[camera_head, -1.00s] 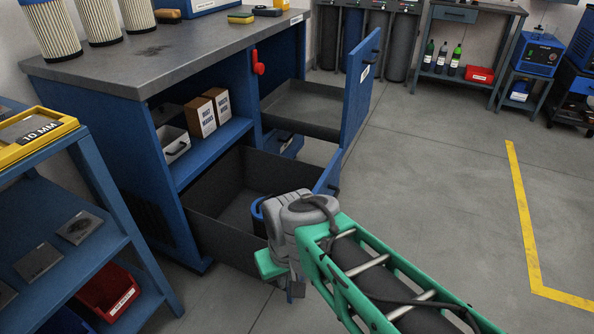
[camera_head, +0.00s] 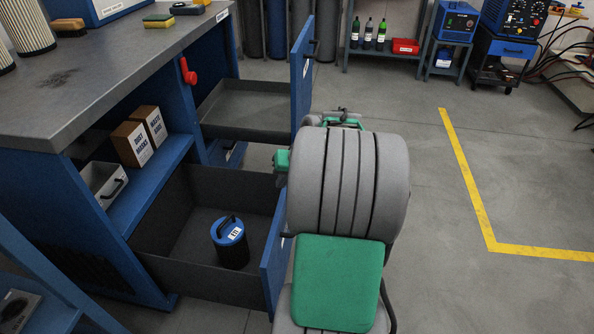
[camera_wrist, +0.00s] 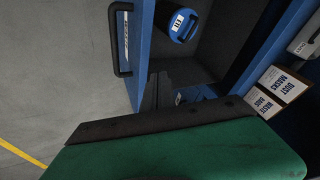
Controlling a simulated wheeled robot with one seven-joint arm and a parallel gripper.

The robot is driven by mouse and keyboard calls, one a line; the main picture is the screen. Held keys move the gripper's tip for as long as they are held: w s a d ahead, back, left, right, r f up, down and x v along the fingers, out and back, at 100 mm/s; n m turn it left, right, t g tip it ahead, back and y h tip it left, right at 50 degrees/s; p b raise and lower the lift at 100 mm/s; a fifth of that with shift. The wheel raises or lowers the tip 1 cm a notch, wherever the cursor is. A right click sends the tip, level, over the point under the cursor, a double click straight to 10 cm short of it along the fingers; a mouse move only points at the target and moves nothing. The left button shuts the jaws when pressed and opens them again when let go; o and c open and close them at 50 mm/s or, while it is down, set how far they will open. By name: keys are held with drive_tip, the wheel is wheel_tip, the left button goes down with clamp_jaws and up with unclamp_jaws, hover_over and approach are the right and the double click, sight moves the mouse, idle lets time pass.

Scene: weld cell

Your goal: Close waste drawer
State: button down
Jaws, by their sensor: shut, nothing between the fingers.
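Two drawers of the blue workbench stand open. The nearer, lower drawer (camera_head: 180,215) is dark grey inside and holds a blue-lidded canister (camera_head: 230,242). Its blue front with a black handle and white label shows in the wrist view (camera_wrist: 143,50); I cannot read the label. The farther drawer (camera_head: 245,105) is higher, looks empty and has a tall blue front. I cannot tell which is the waste drawer. My gripper (camera_wrist: 160,90) is shut and empty beside the nearer drawer's front in the wrist view; contact is unclear. My arm hides its fingers in the head view.
Cardboard boxes (camera_head: 140,140) and a grey bin (camera_head: 103,180) sit on the bench's open shelf. A red handle (camera_head: 188,71) is on the bench's side. Open floor (camera_head: 435,215) lies to the right, with a yellow line (camera_head: 465,185). A blue rack stands at lower left.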

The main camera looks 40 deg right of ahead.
drive_tip(key=s+d+m+t+h, duration=0.1)
drive_tip(key=s+d+m+t, duration=0.2)
drive_tip(key=d, duration=1)
drive_tip(key=w+a+f+g+b, duration=0.1)
drive_tip(key=w+f+b, duration=0.3)
drive_tip(key=w+f, duration=0.4)
drive_tip(key=shift+a+f, duration=0.25)
drive_tip(key=shift+a, duration=0.5)
